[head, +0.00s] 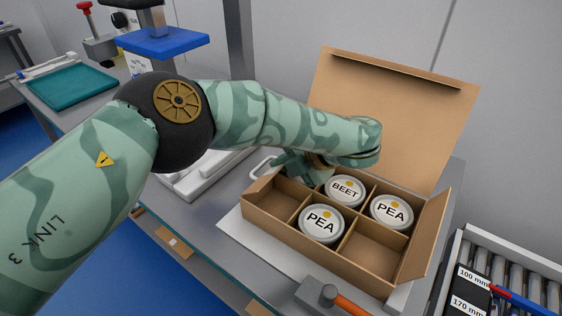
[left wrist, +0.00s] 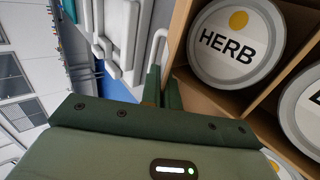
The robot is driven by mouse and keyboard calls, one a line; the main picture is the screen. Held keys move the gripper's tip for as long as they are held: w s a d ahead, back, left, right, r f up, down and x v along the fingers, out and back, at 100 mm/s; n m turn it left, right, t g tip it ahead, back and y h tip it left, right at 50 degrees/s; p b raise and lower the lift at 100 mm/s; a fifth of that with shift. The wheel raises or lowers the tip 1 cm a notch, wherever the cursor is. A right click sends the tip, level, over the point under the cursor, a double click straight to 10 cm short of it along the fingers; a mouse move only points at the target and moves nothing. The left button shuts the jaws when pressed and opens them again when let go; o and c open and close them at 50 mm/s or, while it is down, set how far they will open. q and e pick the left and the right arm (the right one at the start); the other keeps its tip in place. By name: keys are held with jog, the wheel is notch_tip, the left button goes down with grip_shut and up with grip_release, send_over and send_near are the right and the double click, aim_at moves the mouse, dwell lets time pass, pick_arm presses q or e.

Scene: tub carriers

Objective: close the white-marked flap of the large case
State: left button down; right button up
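The large case is an open cardboard box (head: 345,272) with dividers. Its large lid flap (head: 395,110) stands up at the back, and a short end flap (head: 428,235) stands up at the right. I cannot make out a white mark on either. Tubs marked BEET (head: 345,190) and PEA (head: 391,211), plus another PEA tub (head: 321,223), sit inside. My left gripper (head: 295,168) is at the case's back left corner, partly hidden by my arm. In the left wrist view its fingers (left wrist: 163,92) look shut and empty, beside the case wall and a HERB tub (left wrist: 237,43).
A hammer with an orange handle (head: 345,302) lies in front of the case. A blue-topped stand (head: 162,40) and teal tray (head: 62,88) are at the back left. Two front compartments are empty.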

pick_arm(q)
jog(key=c, duration=1.6)
grip_release()
jog(key=shift+c, duration=0.2)
jog(key=shift+s+f, duration=0.1)
